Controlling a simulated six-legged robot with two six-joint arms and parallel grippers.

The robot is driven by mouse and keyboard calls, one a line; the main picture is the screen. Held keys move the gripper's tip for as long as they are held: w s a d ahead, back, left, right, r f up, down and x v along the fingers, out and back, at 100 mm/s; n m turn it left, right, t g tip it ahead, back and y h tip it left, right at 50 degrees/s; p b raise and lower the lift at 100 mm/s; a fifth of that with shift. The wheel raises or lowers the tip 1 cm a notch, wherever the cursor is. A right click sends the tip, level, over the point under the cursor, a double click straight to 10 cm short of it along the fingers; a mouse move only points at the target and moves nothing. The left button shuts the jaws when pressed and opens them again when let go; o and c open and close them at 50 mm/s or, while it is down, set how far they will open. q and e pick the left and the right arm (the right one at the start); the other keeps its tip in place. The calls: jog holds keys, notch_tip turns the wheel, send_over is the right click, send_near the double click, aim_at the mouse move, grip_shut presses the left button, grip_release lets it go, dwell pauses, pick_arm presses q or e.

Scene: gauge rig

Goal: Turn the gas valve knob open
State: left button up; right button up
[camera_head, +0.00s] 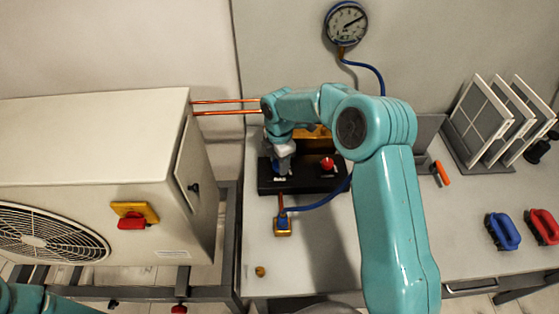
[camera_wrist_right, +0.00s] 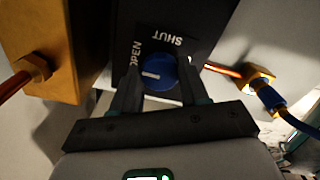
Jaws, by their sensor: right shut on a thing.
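The gas valve knob (camera_wrist_right: 160,70) is round and blue with a white pointer line, on a black panel (camera_wrist_right: 208,22) lettered OPEN and SHUT. In the right wrist view its pointer lies toward the left, on the side of the word OPEN; SHUT is above it. My right gripper (camera_wrist_right: 160,88) is shut on the knob, one finger on each side. In the head view the right gripper (camera_head: 282,163) reaches down onto the left part of the black base (camera_head: 312,182), largely hiding the knob. My left gripper is out of view.
A red knob (camera_head: 327,163) sits right of my gripper. A brass block (camera_wrist_right: 50,50) is close on the left in the wrist view. A blue hose (camera_head: 330,198), a pressure gauge (camera_head: 346,23), copper pipes (camera_head: 225,112) and a grey unit (camera_head: 90,130) surround the rig.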

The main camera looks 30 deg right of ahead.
dwell(0.5)
jog(key=o, duration=1.1)
jog(key=shift+c, duration=0.2)
notch_tip(320, 180, up, 16)
jog(key=shift+r+b, duration=0.2)
jog(key=shift+b, duration=0.2)
jog(key=shift+a, duration=0.15)
